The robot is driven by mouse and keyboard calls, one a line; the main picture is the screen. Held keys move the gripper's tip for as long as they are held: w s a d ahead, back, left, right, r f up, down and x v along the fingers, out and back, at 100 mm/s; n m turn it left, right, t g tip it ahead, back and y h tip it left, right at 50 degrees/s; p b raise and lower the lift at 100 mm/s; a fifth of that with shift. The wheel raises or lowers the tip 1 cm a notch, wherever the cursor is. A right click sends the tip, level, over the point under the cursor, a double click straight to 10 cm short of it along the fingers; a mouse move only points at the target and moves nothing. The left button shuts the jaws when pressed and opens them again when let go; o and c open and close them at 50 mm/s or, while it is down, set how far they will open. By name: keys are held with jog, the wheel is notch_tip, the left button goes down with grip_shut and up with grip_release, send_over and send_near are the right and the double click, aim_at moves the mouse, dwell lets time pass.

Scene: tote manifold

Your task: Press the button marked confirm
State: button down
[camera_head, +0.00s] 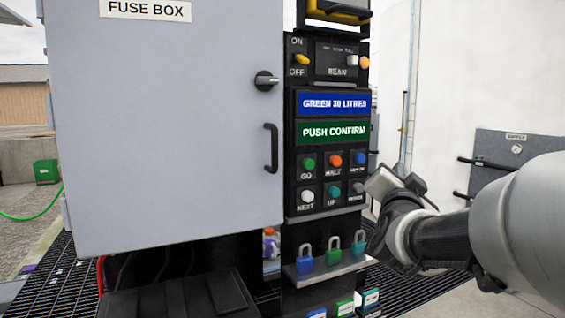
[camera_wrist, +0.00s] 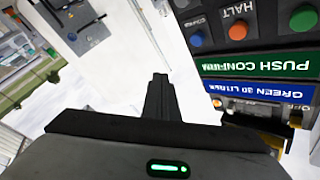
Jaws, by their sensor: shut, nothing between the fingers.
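The blue button (camera_head: 360,159) is at the right end of the panel's upper button row. The small label below it is hard to read but looks like confirm. The same blue button shows in the wrist view (camera_wrist: 196,40), upside down, with its label above it. My gripper (camera_head: 376,184) is at the right edge of the panel, a little lower than this button. In the wrist view my gripper's fingers (camera_wrist: 161,92) are together and empty, pointing left of the button. I see a gap between them and the button in that view.
The orange HALT button (camera_head: 335,160) and green GO button (camera_head: 308,164) share the upper row. White, green and grey buttons form the row below. Padlocks (camera_head: 333,251) hang on a ledge underneath. The grey fuse box door (camera_head: 170,130) stands left. A green PUSH CONFIRM sign (camera_head: 334,132) is above.

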aim_at(361, 159)
jog(key=shift+w+a, duration=0.1)
jog(key=w+a+p, duration=0.2)
jog(key=w+a, duration=0.1)
jog(key=w, duration=0.5)
jog(key=shift+p, duration=0.3)
jog(key=shift+a, duration=0.15)
dwell(1.9)
jog(key=shift+w+a, duration=0.1)
jog(key=shift+w, duration=0.25)
jog(key=shift+w+a, duration=0.25)
jog(key=shift+w, duration=0.3)
dwell(0.8)
jog(key=shift+s+b, duration=0.1)
jog(key=shift+b, duration=0.2)
jog(key=shift+s+d+b, duration=0.4)
jog(key=shift+s+b, duration=0.1)
jog(key=shift+s, duration=0.35)
